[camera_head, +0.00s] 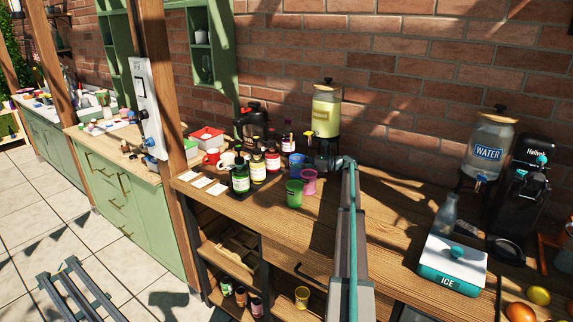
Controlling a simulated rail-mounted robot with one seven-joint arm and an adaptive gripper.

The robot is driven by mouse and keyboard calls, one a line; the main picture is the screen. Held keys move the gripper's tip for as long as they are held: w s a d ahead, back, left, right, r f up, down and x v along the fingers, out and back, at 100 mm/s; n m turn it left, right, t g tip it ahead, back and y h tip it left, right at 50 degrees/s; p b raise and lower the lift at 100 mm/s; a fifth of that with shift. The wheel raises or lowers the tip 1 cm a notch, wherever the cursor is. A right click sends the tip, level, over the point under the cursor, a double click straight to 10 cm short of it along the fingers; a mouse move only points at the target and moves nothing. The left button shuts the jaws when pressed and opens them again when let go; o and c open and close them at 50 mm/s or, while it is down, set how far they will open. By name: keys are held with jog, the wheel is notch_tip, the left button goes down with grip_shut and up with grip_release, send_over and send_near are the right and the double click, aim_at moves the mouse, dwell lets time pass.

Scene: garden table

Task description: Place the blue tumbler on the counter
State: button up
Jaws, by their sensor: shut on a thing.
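The fingers are hard to make out. I cannot tell whether the tumbler's base touches the counter. A green tumbler (294,193) and a purple tumbler (309,182) stand on the counter nearer the front edge.
Several bottles (257,168) crowd the counter to the left. The pale yellow dispenser (326,112) stands behind my arm. At right are a water dispenser (488,150), a black machine (525,190) and an ice box (453,264). The counter right of my arm has bare room.

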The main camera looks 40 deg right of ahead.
jog(key=shift+x, duration=0.8)
jog(key=shift+w+a+f+p, duration=0.25)
jog(key=shift+w+a+p, duration=0.15)
jog(key=shift+w+a, duration=0.2)
jog(key=shift+w+a+f+p, duration=0.3)
jog(key=shift+w+a+p, duration=0.1)
jog(key=shift+w+a, duration=0.15)
jog(key=shift+s+f, duration=0.1)
jog(key=shift+f, duration=0.1)
jog(key=shift+d+f, duration=0.1)
jog(key=shift+f, duration=0.05)
jog(key=o, duration=1.2)
jog(key=shift+o, duration=0.2)
